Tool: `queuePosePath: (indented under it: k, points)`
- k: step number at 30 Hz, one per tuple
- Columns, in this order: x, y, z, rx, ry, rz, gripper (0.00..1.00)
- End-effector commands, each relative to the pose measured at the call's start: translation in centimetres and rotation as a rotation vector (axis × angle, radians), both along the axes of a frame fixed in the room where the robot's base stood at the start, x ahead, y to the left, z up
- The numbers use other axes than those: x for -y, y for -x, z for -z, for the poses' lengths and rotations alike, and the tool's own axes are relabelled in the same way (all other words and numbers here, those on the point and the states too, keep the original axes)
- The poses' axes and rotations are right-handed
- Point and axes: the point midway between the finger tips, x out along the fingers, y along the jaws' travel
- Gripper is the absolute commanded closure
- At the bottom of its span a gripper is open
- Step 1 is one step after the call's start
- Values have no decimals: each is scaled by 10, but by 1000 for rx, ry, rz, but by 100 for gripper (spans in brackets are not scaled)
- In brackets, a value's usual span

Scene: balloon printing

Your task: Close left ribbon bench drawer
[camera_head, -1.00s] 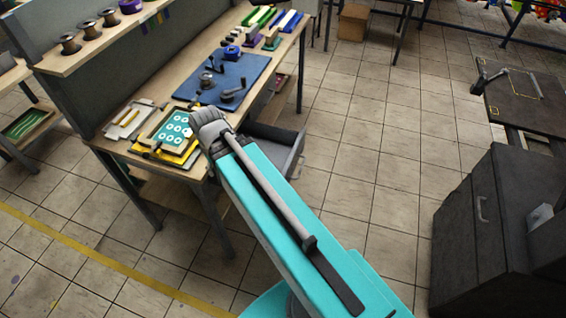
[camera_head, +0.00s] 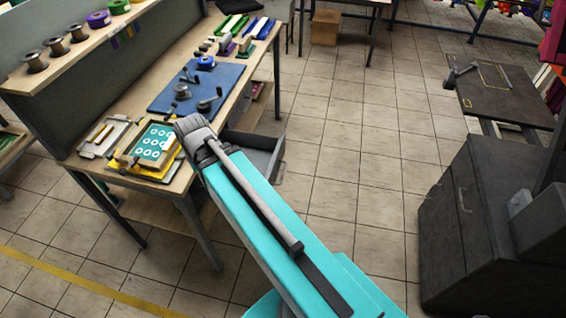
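The ribbon bench (camera_head: 168,66) stands at the left, with a wooden top and a blue mat. A grey drawer (camera_head: 264,141) sticks out from under its front edge, pulled open toward the right. Its near part is hidden behind my arm. My teal arm reaches from the bottom of the view up to the bench's near front corner, with its grey end joint in front of the bench edge and the drawer's near side. My gripper does not show; it is hidden behind or below the arm. Whether anything touches the drawer cannot be seen.
A green printed frame on a yellow base (camera_head: 152,144) lies at the bench's near end. Spools (camera_head: 97,19) stand on the shelf above. A dark cabinet (camera_head: 462,225) stands at the right. The tiled floor (camera_head: 350,150) between bench and cabinet is clear.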

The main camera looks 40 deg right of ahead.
Motion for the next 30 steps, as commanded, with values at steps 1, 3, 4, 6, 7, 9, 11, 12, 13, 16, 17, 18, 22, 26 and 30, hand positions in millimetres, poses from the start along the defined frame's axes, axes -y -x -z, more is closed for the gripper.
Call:
queuePosePath:
  k: [1,3,4,6,7,9,11,12,13,16,17,18,22,26,30]
  points:
    - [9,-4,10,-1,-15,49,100]
    - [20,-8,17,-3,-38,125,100]
    - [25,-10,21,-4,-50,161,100]
    - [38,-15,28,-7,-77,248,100]
    - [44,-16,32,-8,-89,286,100]
    - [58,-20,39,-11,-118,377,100]
    - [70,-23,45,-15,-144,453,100]
    - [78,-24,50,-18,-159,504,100]
    - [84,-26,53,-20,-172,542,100]
    - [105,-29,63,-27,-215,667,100]
    - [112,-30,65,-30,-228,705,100]
    - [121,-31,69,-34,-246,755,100]
    - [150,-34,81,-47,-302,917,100]
    - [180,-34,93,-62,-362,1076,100]
    - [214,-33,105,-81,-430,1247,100]
